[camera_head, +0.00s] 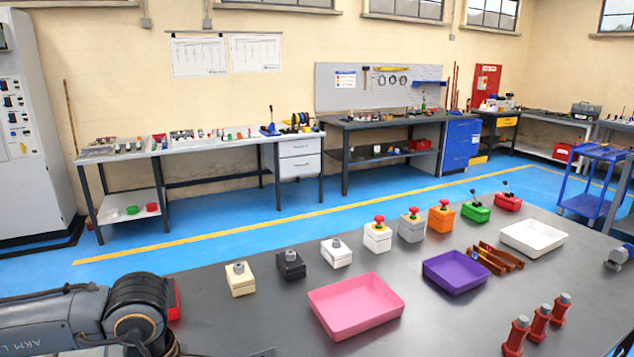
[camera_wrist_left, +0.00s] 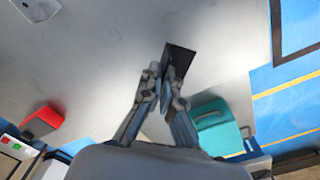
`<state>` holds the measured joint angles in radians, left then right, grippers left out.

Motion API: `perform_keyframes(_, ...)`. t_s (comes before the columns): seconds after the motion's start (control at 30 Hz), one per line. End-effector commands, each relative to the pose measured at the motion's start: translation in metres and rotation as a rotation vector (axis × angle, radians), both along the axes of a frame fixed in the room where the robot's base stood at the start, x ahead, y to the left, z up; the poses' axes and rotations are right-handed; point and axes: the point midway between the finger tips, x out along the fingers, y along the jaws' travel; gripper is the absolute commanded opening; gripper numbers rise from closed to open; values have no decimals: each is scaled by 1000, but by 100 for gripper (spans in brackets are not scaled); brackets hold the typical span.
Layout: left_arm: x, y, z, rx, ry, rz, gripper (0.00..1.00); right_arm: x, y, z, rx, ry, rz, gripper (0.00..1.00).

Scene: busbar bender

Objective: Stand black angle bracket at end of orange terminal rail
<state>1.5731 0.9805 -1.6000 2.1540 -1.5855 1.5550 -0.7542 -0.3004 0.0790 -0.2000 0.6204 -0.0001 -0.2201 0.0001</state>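In the left wrist view, my left gripper (camera_wrist_left: 165,86) has its fingers closed on the black angle bracket (camera_wrist_left: 180,60). The bracket sticks out beyond the fingertips, above a grey surface. The fingers hide part of the bracket. In the head view my left arm comes in at the lower left, and its gripper is out of view there. I cannot pick out an orange terminal rail for certain. Several orange-brown bars (camera_head: 495,259) lie on the workbench (camera_head: 250,318) to the right of the purple tray. My right gripper is not in view.
A pink tray (camera_head: 355,304), a purple tray (camera_head: 455,271) and a white tray (camera_head: 533,237) stand on the bench. A row of control boxes lines its back edge. Several red posts (camera_head: 538,323) stand at lower right. A teal box (camera_wrist_left: 220,126) shows in the wrist view.

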Motion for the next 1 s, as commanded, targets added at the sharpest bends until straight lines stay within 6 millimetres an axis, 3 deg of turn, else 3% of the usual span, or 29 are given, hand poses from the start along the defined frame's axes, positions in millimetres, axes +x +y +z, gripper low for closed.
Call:
perform_keyframes(0.3,-17,-13,-16,-4,5,-700,0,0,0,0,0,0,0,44)
perform_keyframes(0.5,-24,-19,-22,-7,4,-1037,0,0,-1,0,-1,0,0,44)
perform_keyframes(0.7,-28,-21,-25,-9,2,-1195,0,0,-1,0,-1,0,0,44)
perform_keyframes(1.0,-28,-22,-24,-9,1,-1192,0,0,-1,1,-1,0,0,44)
